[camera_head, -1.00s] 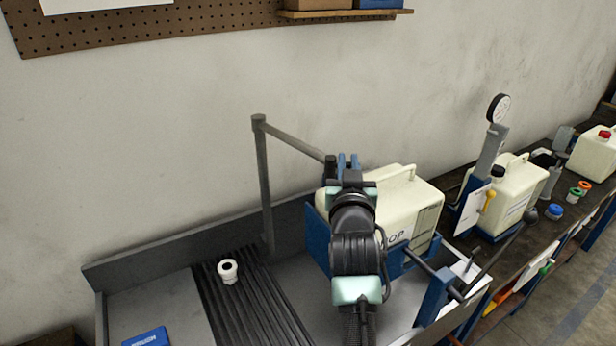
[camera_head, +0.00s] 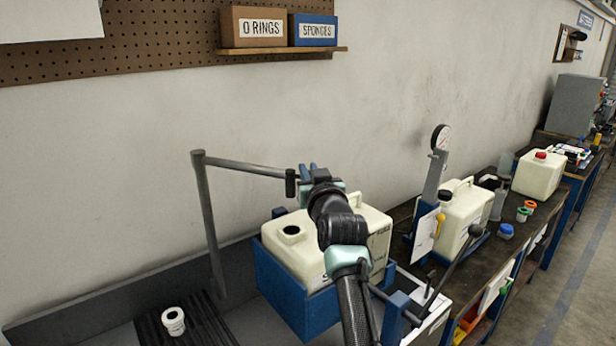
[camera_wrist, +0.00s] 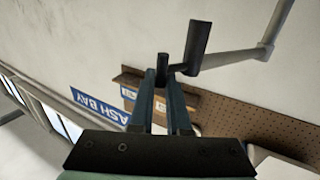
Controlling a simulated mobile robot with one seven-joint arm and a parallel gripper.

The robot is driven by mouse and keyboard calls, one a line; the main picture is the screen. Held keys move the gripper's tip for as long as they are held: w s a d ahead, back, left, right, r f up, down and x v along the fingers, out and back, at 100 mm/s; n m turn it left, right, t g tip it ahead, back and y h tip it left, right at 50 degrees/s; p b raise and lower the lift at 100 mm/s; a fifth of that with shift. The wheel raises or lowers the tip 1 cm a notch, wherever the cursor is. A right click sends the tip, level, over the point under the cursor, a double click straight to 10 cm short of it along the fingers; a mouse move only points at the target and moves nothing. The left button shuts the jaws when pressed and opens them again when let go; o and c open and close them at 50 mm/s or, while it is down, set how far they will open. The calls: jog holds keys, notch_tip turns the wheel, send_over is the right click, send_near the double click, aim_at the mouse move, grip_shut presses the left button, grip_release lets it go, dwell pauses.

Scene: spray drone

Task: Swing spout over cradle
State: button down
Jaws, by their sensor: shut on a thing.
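The spout is a grey pipe (camera_head: 245,167) on an upright post, ending in a dark downward nozzle (camera_head: 290,183). A blue cradle (camera_head: 283,291) holds a cream jug (camera_head: 370,224) with an open dark mouth. In the head view the nozzle end appears above and behind that mouth; I cannot judge the depth. My gripper (camera_head: 308,170) is at the spout's end, shut on a small dark peg beside the nozzle. The wrist view shows the peg between my fingertips (camera_wrist: 164,74), next to the nozzle (camera_wrist: 197,46). My arm hides part of the jug.
A white ring-shaped fitting (camera_head: 173,322) lies on the ribbed drain at lower left. A pressure gauge (camera_head: 440,137) stands beside a second jug (camera_head: 467,212) on the right bench. A shelf (camera_head: 285,51) with two boxes is on the wall above. A lever crosses in front of the cradle.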

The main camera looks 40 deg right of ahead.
jog(key=shift+r, duration=0.25)
jog(key=c, duration=1.1)
grip_release()
jog(key=shift+d, duration=0.15)
jog(key=shift+c, duration=0.2)
jog(key=shift+o, duration=1.1)
jog(key=shift+w+d+f, duration=0.15)
jog(key=shift+w+f, duration=0.05)
jog(key=shift+f, duration=0.05)
jog(key=shift+s+a, duration=0.15)
jog(key=shift+a, duration=0.05)
jog(key=b+v, duration=0.3)
jog(key=v, duration=0.9)
jog(key=shift+s, duration=0.35)
jog(key=shift+a, duration=0.1)
